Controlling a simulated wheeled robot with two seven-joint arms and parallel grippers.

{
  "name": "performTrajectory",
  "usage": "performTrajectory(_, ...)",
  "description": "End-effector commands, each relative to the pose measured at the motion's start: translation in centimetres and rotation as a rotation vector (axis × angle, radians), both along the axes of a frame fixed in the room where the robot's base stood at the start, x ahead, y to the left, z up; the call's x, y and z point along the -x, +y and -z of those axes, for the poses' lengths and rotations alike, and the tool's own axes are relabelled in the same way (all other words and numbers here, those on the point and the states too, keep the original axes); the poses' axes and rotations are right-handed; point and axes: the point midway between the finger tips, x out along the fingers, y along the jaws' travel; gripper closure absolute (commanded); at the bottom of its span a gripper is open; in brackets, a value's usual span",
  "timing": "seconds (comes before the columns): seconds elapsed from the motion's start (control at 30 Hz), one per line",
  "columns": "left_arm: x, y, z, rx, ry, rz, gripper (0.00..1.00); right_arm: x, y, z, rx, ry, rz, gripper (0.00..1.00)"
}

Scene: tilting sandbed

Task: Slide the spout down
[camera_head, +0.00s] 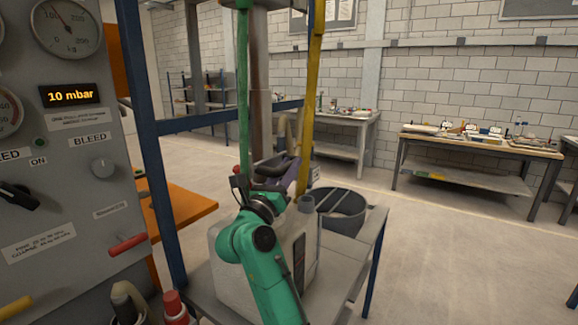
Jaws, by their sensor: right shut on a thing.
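My right arm rises from the bottom centre, and its gripper (283,160) is at the middle of the view beside the brown-grey upright tube (259,90). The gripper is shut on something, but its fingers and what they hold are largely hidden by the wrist. I cannot clearly tell which part is the spout; the upright tube may be it. A green bar (243,90) stands left of the tube and a yellow bar (311,100) stands right of it. My left gripper is not in view.
A pale box (233,275) and a dark round tub (345,207) stand on a grey table (357,255) with blue legs. A grey control panel (70,150) reading 10 mbar is at left. Workbenches (470,143) line the back wall. The floor at right is clear.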

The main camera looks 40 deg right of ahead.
Motion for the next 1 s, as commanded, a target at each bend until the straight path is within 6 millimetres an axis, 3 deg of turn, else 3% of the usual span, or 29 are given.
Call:
performTrajectory(0.1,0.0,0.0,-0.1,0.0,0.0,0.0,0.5,0.0,0.0,-0.1,-0.001,0.0,0.0,1.0)
performTrajectory(0.13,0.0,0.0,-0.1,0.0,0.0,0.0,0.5,0.0,0.0,-0.1,-0.001,-0.001,0.0,0.61)
performTrajectory(0.2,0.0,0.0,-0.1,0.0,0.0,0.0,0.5,0.0,0.0,-0.1,0.0,-0.001,0.0,0.43)
performTrajectory(0.57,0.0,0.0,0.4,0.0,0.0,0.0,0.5,0.1,0.5,0.3,0.0,-0.002,-0.002,0.43)
performTrajectory(0.67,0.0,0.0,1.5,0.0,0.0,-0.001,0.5,0.7,1.9,1.3,0.0,-0.002,-0.004,0.43)
performTrajectory(1.0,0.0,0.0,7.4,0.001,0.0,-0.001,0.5,4.2,10.1,5.2,-0.002,-0.002,-0.003,0.43)
